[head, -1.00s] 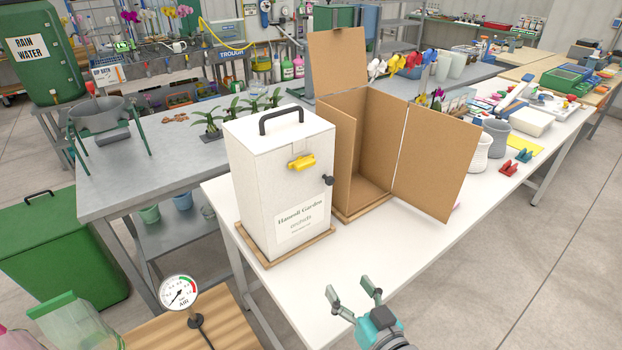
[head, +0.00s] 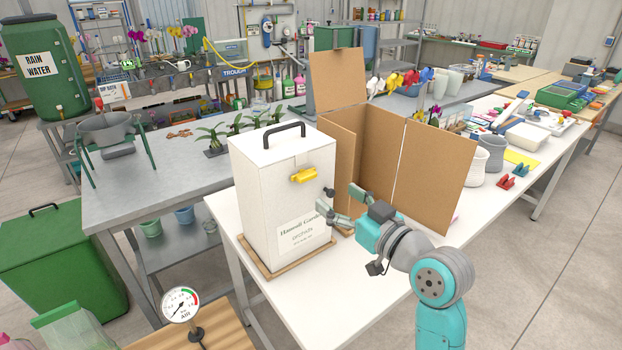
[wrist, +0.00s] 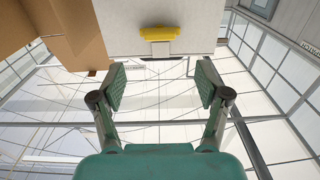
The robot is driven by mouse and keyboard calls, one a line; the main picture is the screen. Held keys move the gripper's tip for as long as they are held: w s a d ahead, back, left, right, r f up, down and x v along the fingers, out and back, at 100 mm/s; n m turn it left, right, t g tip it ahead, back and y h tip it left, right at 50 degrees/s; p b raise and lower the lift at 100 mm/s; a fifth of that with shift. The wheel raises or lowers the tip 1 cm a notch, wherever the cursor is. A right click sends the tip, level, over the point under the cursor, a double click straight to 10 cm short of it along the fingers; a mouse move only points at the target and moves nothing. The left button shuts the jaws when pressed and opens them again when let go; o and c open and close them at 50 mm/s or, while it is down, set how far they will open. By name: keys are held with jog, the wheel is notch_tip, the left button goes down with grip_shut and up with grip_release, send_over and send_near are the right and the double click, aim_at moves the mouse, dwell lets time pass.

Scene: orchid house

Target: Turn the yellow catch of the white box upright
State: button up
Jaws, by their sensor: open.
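The white box (head: 268,210) stands upright on a wooden base on the white table, with a black handle on top and a printed label low on its front. Its yellow catch (head: 304,175) lies sideways, roughly horizontal, near the top of the front face. In the wrist view the catch (wrist: 159,33) shows as a yellow bar across the picture, ahead of the fingers. My gripper (head: 341,206) is in front of the box, lower than the catch and to its right. In the wrist view its fingers (wrist: 160,86) are wide apart with nothing between them.
An open cardboard box (head: 433,165) stands just right of the white box, its flap close behind my gripper. The white table (head: 340,290) is bare in front. A pressure gauge (head: 181,305) stands front left.

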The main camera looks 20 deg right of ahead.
aim_at(309, 177)
jog(key=x, duration=0.9)
jog(key=shift+w+a, duration=0.1)
jog(key=shift+w, duration=0.25)
jog(key=c, duration=1.2)
